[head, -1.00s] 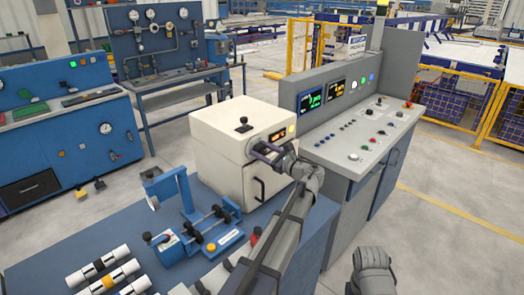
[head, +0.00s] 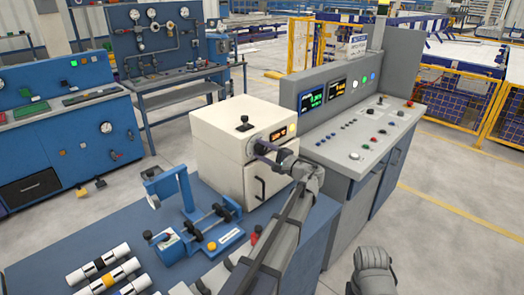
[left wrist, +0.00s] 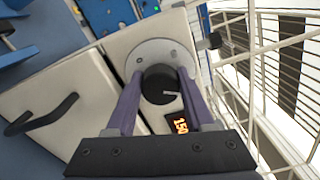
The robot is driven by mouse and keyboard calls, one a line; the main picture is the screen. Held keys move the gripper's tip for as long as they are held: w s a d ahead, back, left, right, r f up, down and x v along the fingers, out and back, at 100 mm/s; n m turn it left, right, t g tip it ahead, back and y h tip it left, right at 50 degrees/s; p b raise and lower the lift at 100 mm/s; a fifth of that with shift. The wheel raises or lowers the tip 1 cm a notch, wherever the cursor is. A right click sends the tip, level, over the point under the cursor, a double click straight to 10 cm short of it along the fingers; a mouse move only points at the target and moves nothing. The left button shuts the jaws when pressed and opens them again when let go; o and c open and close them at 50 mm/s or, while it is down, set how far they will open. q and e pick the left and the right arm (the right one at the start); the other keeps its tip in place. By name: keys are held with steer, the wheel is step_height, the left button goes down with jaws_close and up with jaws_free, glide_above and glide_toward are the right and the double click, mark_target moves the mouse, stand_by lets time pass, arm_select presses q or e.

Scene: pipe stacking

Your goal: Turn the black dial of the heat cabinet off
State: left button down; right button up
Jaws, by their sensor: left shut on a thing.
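The cream heat cabinet (head: 218,150) stands on the blue bench in the head view. Its black dial (left wrist: 160,84) sits on a round grey plate (left wrist: 180,50) on the front face, and a white pointer line on it points right in the left wrist view. My left gripper (left wrist: 159,80) is shut on the dial, one purple finger on each side. In the head view the left gripper (head: 264,148) hides most of the dial. An orange lit display (head: 278,135) is beside the dial; it also shows in the left wrist view (left wrist: 180,122).
A black door handle (head: 260,189) is below the dial, and a black knob (head: 243,123) is on the cabinet's top. A grey control console (head: 350,150) stands close on the right. A blue pipe fixture (head: 200,235) and several pipes (head: 103,262) lie on the bench.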

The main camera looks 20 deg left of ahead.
arm_select(q)
steer(key=n, duration=0.4)
steer(key=shift+f+n, duration=0.15)
steer(key=shift+n, duration=0.25)
steer(key=n, duration=0.3)
steer(key=shift+f+n, duration=0.1)
steer(key=shift+n, duration=0.2)
steer(key=n, duration=0.7)
steer(key=shift+w+d+f+b, duration=0.1)
steer(key=shift+b, duration=0.2)
steer(key=n, duration=0.7)
steer(key=shift+w+n, duration=0.1)
steer(key=shift+n, duration=0.2)
steer(key=n, duration=0.3)
steer(key=shift+w, duration=0.1)
steer(key=shift+d+n, duration=0.1)
steer(key=shift+n, duration=1.9)
steer(key=shift+c, duration=1.4)
jaws_free()
steer(key=shift+w, duration=0.1)
